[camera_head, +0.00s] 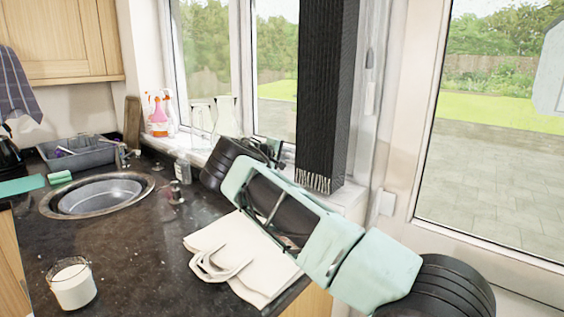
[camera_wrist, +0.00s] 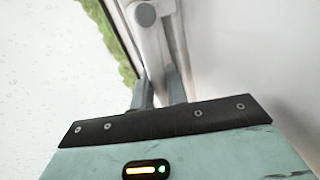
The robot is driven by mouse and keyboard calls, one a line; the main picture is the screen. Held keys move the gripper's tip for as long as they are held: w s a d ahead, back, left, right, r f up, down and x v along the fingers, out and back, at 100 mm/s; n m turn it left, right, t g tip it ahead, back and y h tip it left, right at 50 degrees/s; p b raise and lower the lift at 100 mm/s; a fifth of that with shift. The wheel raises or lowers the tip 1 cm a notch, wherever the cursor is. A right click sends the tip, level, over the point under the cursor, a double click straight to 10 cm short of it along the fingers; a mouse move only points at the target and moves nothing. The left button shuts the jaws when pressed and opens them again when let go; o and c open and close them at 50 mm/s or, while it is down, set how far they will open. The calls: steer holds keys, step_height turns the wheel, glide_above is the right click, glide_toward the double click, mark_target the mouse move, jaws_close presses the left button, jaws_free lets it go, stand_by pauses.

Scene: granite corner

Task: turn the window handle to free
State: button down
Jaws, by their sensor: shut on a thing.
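The window handle (camera_wrist: 150,38) is white and shows in the wrist view on a pale frame, its rounded base at the top and its lever pointing down toward my gripper. My gripper (camera_wrist: 160,82) has its two grey fingers on either side of the lever's lower end, shut on it. In the head view my gripper (camera_head: 272,152) is at the window behind the sink counter, left of the dark hanging cloth. The handle cannot be made out there. The lever's tip is partly hidden by the fingers.
The black fringed cloth (camera_head: 326,95) hangs close beside my gripper. A folded cream bag (camera_head: 222,238) lies on the dark counter below my arm. Spray bottles (camera_head: 158,113) and a glass carafe (camera_head: 225,120) stand on the sill. A white jar (camera_head: 72,284) stands at the counter's front.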

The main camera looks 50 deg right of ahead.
mark_target(292, 155)
steer(key=r+m+t+b, duration=0.1)
steer(key=m+b, duration=0.1)
steer(key=b, duration=0.5)
steer(key=r+m+t+b, duration=0.1)
steer(key=b, duration=0.3)
steer(key=s+m+b, duration=0.1)
steer(key=m+b, duration=0.1)
steer(key=b, duration=0.1)
steer(key=shift+s+r+t+b, duration=0.1)
steer(key=shift+r+t+b, duration=0.25)
steer(key=shift+t+b, duration=0.05)
steer(key=m+b, duration=0.1)
steer(key=b, duration=0.1)
steer(key=s+r+m+b, duration=0.1)
steer(key=b, duration=0.2)
steer(key=m+t+b, duration=0.1)
steer(key=b, duration=0.2)
steer(key=shift+s+d+r+h, duration=0.15)
steer(key=shift+s+r+h, duration=0.1)
steer(key=shift+r+h, duration=0.15)
steer(key=s+r+m+b, duration=0.1)
steer(key=m+b, duration=0.1)
steer(key=b, duration=0.1)
steer(key=shift+r+t, duration=0.1)
steer(key=shift+t, duration=0.3)
steer(key=shift+b, duration=0.3)
steer(key=c, duration=1.4)
jaws_free()
steer(key=shift+c, duration=0.2)
